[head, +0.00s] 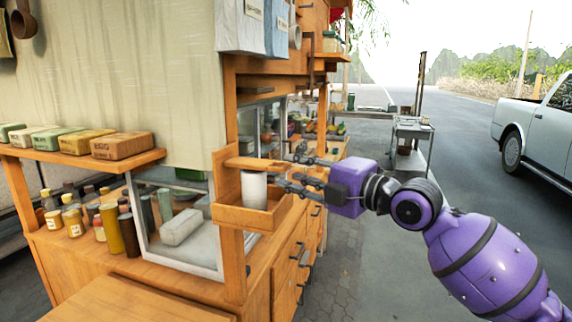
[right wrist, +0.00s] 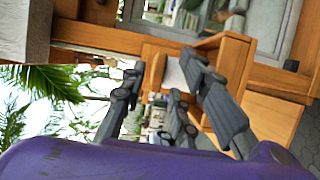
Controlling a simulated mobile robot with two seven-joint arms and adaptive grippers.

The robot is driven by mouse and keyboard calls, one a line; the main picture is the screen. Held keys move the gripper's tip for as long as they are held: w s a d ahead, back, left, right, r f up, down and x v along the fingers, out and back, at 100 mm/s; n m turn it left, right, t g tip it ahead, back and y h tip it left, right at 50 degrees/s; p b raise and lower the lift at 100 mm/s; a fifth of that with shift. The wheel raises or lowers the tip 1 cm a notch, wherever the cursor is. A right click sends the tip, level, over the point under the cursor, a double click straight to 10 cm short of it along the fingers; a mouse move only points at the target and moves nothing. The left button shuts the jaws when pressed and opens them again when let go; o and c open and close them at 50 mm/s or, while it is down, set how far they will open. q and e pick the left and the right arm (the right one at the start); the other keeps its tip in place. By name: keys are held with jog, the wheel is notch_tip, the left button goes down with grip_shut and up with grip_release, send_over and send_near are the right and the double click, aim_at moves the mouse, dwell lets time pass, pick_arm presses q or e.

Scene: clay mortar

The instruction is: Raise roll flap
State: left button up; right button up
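A cream cloth panel (head: 110,80), which looks like the roll flap, hangs down the upper left side of the wooden food stall in the head view. Its lower edge is just above the glass case. My right gripper (head: 284,170) is open, with its fingers apart, at the stall's front corner, right of the cloth and lower. It points at a small wooden box (head: 250,216) holding a white cup (head: 254,188). In the right wrist view the open fingers (right wrist: 163,65) have wood and part of the white cup beyond them. I cannot tell whether they touch the wood. My left gripper is not in view.
A glass case (head: 178,225) sits on the counter. White and blue packets (head: 255,25) hang above. A grey cart (head: 412,130) and a pickup truck (head: 540,120) are farther off. Pavement right of the stall is open.

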aim_at(288, 168)
jog(key=shift+x, duration=1.25)
jog(key=shift+a+r, duration=0.15)
jog(key=shift+a, duration=0.1)
jog(key=shift+w, duration=0.2)
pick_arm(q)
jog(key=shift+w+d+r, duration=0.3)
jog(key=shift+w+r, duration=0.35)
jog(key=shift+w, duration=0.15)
pick_arm(e)
grip_shut()
